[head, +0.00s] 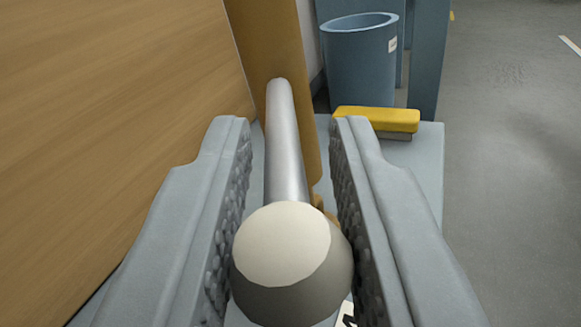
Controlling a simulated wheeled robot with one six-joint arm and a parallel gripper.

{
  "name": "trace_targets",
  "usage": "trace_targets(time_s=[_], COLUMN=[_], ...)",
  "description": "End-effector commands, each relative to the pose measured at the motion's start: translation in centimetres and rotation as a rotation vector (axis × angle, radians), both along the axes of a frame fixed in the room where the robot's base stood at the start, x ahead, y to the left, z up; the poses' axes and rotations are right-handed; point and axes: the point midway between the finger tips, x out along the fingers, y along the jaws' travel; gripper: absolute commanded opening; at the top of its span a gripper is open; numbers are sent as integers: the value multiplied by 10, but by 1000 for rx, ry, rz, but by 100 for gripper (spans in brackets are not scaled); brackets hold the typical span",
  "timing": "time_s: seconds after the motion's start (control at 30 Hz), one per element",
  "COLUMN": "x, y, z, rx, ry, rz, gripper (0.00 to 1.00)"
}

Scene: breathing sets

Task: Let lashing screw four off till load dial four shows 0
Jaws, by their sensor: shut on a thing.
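A metal bar (284,150) with a pale round knob (283,245) at its near end runs away from me between the two fingers. My gripper (288,170) is shut on the knob, with a textured finger pad on either side of it. The bar's far end meets an orange-brown post (275,45). I cannot tell whether this bar belongs to lashing screw four. No load dial can be made out in this view.
A large wooden panel (110,110) fills the left side. A blue-grey bin (358,60) stands behind, with a yellow block (377,119) before it on a pale blue-grey surface (425,165). Grey floor (510,200) is open on the right.

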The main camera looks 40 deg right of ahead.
Motion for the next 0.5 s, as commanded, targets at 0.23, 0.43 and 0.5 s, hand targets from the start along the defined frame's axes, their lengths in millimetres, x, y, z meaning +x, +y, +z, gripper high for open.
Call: trace_targets(time_s=[0.23,0.43,0.5], x=[8,11,11], y=[7,9,9], z=[0,1,1], rx=[-1,-1,-2], ry=[0,-2,-1], rz=[-117,-161,-167], gripper=[0,0,0])
